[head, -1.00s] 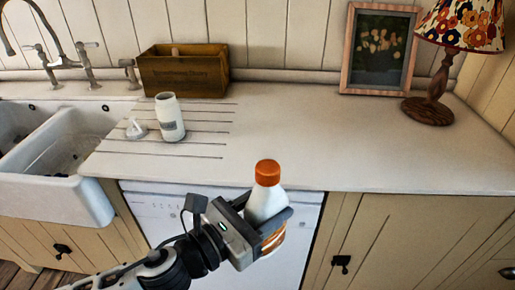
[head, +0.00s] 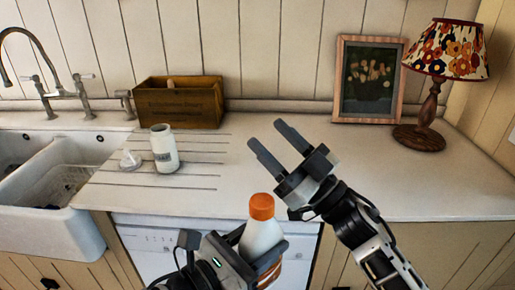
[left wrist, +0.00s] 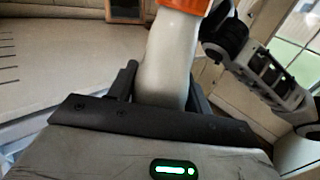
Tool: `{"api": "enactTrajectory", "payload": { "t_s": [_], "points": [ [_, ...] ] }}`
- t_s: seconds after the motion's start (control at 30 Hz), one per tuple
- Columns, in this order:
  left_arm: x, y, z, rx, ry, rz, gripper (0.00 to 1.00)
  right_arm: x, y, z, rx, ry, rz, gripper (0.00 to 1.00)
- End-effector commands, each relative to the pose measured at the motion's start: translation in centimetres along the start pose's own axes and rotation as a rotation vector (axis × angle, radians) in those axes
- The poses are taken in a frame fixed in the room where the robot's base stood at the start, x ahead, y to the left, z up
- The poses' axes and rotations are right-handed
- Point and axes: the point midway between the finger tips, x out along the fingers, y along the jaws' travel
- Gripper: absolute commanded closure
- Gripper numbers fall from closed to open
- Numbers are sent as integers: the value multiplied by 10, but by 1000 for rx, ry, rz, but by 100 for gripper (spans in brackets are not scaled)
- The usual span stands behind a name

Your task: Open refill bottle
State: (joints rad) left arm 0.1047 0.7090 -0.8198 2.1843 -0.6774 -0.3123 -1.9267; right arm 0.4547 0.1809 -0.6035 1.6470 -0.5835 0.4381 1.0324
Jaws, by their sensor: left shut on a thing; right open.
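The refill bottle (head: 259,240) is white with an orange cap (head: 262,206) and an orange band low down. My left gripper (head: 262,258) is shut around its body and holds it nearly upright in front of the counter edge. In the left wrist view the white bottle body (left wrist: 168,62) stands between the fingers, with part of the orange cap (left wrist: 186,5) at the top edge. My right gripper (head: 272,147) is open and empty, above and behind the cap, over the counter. Its fingers point up and left, apart from the cap.
An open white jar (head: 164,150) stands on the grooved drainer, with a small white pump top or lid (head: 130,160) beside it. A wooden box (head: 180,103) is behind them. A framed picture (head: 368,80) and a lamp (head: 436,90) stand back right. A sink (head: 45,215) is left.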

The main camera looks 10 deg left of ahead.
Motion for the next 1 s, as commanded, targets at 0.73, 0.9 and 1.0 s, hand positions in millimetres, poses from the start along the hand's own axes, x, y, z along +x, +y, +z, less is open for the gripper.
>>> {"api": "enactTrajectory", "payload": {
  "t_s": [0.73, 0.9, 1.0],
  "points": [
    [0, 0, 1, 1, -3, -1, 100, 17, -137, -42, -307, -1219, -1391, 48],
    [0, 0, 1, 1, -3, -1, 100, 1, -99, -52, -431, -1636, -1274, 48],
    [0, 0, 1, 1, -3, -1, 100, -2, -86, -59, -470, -1764, -1206, 48]
  ]
}}
